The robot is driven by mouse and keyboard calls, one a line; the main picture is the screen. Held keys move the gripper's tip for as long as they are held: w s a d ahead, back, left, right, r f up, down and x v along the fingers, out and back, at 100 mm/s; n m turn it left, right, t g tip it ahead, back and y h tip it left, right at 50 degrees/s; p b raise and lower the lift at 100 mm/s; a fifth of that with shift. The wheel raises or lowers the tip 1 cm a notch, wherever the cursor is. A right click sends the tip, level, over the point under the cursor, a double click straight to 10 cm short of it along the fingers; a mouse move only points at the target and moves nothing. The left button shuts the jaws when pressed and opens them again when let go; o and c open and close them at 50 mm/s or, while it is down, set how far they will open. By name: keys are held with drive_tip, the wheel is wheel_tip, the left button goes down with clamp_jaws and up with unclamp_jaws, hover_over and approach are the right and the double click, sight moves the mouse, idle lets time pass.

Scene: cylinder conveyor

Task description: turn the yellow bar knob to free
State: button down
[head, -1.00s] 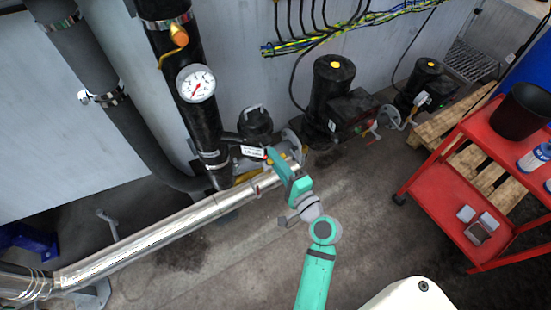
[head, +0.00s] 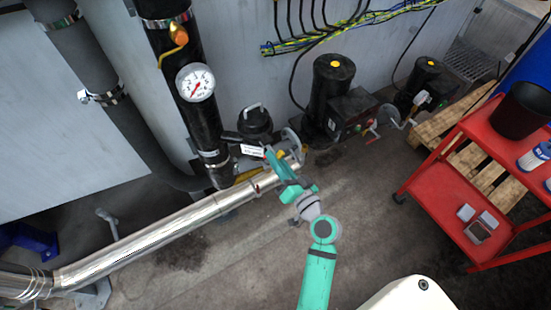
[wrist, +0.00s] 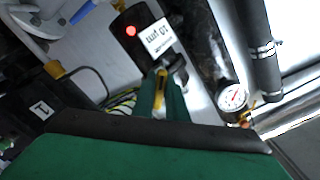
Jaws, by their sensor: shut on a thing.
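The yellow bar knob (wrist: 160,88) shows in the wrist view as a short yellow bar beside a green finger, below a black housing (wrist: 143,40) with a red light and a white label. My gripper (wrist: 168,94) is shut on the knob; its green and black body fills the lower part of that view. In the head view my gripper (head: 270,156) reaches to the black housing with the white label (head: 252,150), beside the silver pipe. The knob is hidden there by the gripper. The angle of the bar against any marking is not readable.
A silver pipe (head: 150,240) runs below and left of the gripper. A black pipe with a round gauge (head: 195,82) stands left of the housing. Black pumps (head: 330,92) stand to the right. A red cart (head: 455,190) is at the right. The floor between is clear.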

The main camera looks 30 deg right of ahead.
drive_tip(key=n, duration=0.4)
drive_tip(key=shift+d+f, duration=0.1)
drive_tip(key=shift+f, duration=0.05)
drive_tip(key=shift+d+n, duration=0.1)
drive_tip(key=shift+n, duration=1.6)
drive_tip(key=c, duration=1.8)
unclamp_jaws()
drive_tip(key=shift+s, duration=0.1)
drive_tip(key=s, duration=1)
drive_tip(key=shift+s, duration=0.35)
